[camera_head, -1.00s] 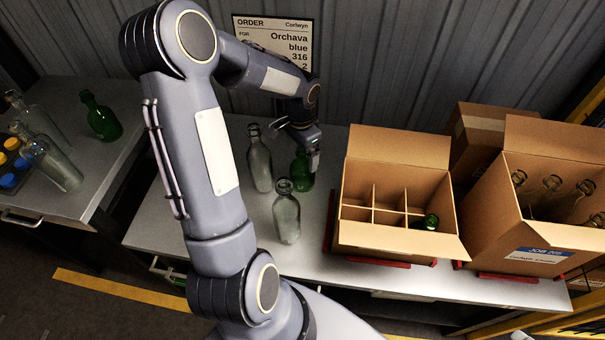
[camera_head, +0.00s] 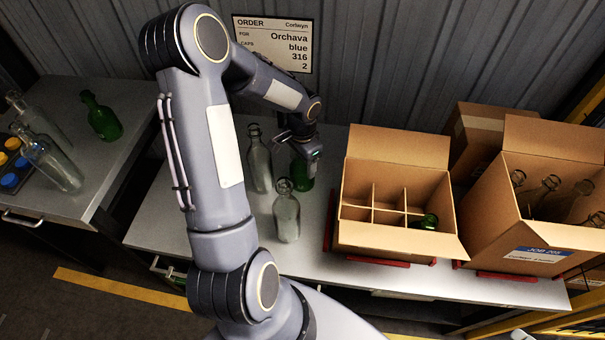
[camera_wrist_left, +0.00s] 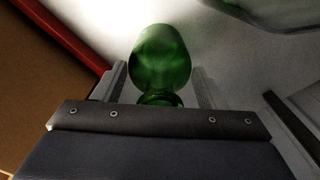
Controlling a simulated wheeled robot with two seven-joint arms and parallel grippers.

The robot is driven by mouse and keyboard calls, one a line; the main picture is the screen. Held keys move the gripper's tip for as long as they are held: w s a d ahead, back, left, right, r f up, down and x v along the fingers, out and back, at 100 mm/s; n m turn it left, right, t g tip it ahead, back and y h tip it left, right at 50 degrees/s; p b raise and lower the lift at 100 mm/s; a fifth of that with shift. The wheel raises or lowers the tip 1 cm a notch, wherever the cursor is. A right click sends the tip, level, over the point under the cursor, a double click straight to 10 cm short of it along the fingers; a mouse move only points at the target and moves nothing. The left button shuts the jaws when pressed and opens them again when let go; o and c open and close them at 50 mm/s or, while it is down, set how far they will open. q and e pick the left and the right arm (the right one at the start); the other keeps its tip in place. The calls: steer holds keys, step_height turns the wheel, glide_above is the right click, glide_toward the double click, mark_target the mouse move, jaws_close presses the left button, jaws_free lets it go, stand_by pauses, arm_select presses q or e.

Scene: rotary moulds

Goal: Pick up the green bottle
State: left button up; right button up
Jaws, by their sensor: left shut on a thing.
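A green bottle (camera_head: 301,174) stands on the middle table among clear bottles, its upper part hidden by my left gripper (camera_head: 304,147). In the left wrist view the green bottle (camera_wrist_left: 160,62) lies between the two fingers of my left gripper (camera_wrist_left: 160,92), which is shut on it near its neck. Another green bottle (camera_head: 100,118) stands on the left table. A third green bottle (camera_head: 428,222) sits in a front right compartment of the divided open box (camera_head: 392,238). My right gripper does not show.
Two clear bottles (camera_head: 286,212) (camera_head: 258,160) stand close left of the held bottle. A second open box (camera_head: 540,235) with clear bottles is at the right. An order sign (camera_head: 275,42) hangs behind. The table's front left is clear.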

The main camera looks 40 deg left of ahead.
arm_select(q)
jaws_close()
steer(key=shift+r, duration=0.45)
step_height(320, 180, up, 2)
steer(key=shift+r, duration=0.2)
steer(key=s+d+r+b, duration=0.1)
steer(key=s+d+r, duration=0.8)
steer(key=d, duration=0.1)
steer(key=shift+d+r+b, duration=0.35)
steer(key=shift+b, duration=0.05)
steer(key=shift+r, duration=0.1)
